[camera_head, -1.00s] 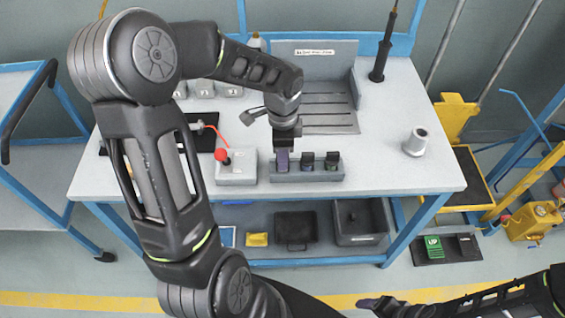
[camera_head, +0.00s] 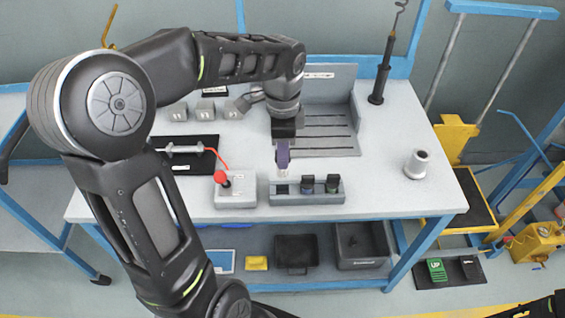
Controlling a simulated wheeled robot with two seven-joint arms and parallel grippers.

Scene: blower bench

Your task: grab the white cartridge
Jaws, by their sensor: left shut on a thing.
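My left gripper (camera_head: 283,141) points down above the grey cartridge rack (camera_head: 307,198) on the bench. It is shut on the white cartridge (camera_head: 283,171), which has a purple upper part and a pale lower end. The cartridge hangs upright, clear of the rack. The rack's left slot (camera_head: 282,189) is empty. My right gripper cannot be made out; only a dark bit of arm shows at the bottom right corner.
A grey box with a red-knobbed lever (camera_head: 222,178) stands just left of the rack. A black mat (camera_head: 190,160) with a silver tool lies further left. A grey slotted stand (camera_head: 328,133) is behind. A pale cylinder (camera_head: 416,164) stands right, with clear bench between.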

